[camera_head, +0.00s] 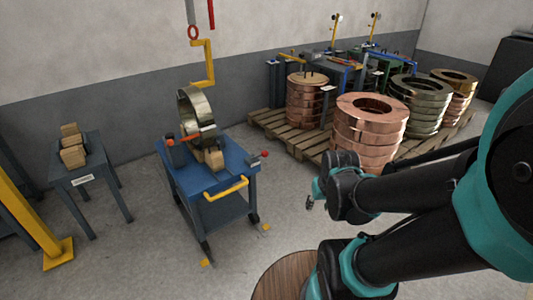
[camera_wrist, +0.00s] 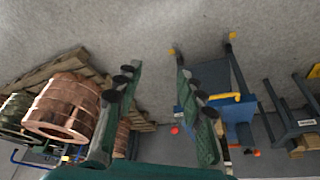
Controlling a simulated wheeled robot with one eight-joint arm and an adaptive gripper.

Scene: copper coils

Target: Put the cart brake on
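The blue cart (camera_head: 215,172) stands left of centre in the head view and at the right in the wrist view (camera_wrist: 212,77). It has a yellow handle (camera_head: 226,189) on its near side. A red-knobbed lever (camera_head: 264,154) is at its right corner; a red knob (camera_wrist: 175,130) also shows in the wrist view. Yellow pieces (camera_head: 205,262) are by its wheels. I cannot tell which part is the brake. My gripper (camera_head: 313,193) is right of the cart and apart from it. Its two fingers (camera_wrist: 156,72) are spread and empty in the wrist view.
A brass coil (camera_head: 196,114) stands upright on the cart under a yellow hook (camera_head: 207,63). A pallet (camera_head: 280,137) of copper coils (camera_head: 368,128) is behind my arm. A small table (camera_head: 88,180) with wooden blocks stands left. The floor between cart and gripper is clear.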

